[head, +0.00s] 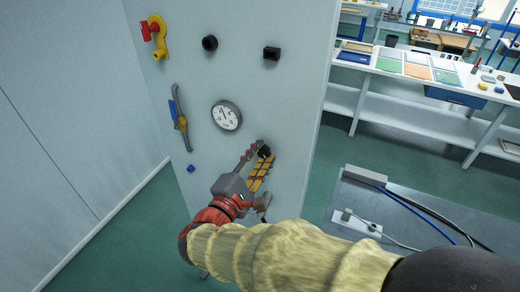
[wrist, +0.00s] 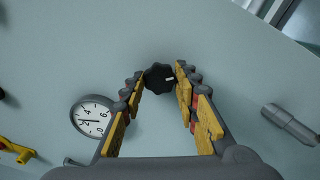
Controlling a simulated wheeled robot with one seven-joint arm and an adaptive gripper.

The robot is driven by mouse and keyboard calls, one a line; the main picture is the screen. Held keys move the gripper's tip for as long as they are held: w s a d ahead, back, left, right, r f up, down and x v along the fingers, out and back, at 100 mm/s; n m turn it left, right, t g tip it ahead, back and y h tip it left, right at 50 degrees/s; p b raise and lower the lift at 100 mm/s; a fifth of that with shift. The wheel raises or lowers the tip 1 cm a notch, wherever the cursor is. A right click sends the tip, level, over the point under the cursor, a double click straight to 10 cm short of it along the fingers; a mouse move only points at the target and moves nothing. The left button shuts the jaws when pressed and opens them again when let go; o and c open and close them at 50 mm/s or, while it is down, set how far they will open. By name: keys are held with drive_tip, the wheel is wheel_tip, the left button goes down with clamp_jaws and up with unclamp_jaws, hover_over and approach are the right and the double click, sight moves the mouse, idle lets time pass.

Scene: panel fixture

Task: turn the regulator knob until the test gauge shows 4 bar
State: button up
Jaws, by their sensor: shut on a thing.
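The regulator knob (wrist: 158,77) is black and lobed with a white mark, on the pale panel (wrist: 230,60). My gripper (wrist: 160,80) has its yellow-padded fingers on either side of the knob and is shut on it. In the head view the knob (head: 265,151) is partly hidden by my gripper (head: 261,158). The test gauge (head: 226,116) is a round white dial with a grey rim, up and left of the knob. The gauge also shows in the wrist view (wrist: 92,116), at left; its needle is too small to read surely.
The panel also carries a red and yellow valve (head: 155,37), two black fittings (head: 210,43) (head: 271,53), a blue and yellow lever part (head: 179,118) and a small blue piece (head: 191,168). A grey bench (head: 350,195) with cables stands at right.

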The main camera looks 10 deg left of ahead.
drive_tip(key=n+p, duration=0.4)
drive_tip(key=shift+r+n, duration=0.15)
drive_tip(key=shift+n, duration=0.15)
drive_tip(key=n+p, duration=0.4)
drive_tip(key=p, duration=0.1)
drive_tip(key=shift+n, duration=0.3)
drive_tip(key=n+p, duration=0.4)
drive_tip(key=p, duration=0.1)
drive_tip(key=shift+p, duration=0.35)
drive_tip(key=n+p, duration=0.4)
drive_tip(key=shift+f, duration=0.2)
drive_tip(key=shift+f+n, duration=0.1)
drive_tip(key=shift+n, duration=0.2)
drive_tip(key=o, duration=1)
drive_tip(key=shift+o, duration=0.8)
drive_tip(key=shift+s, duration=0.1)
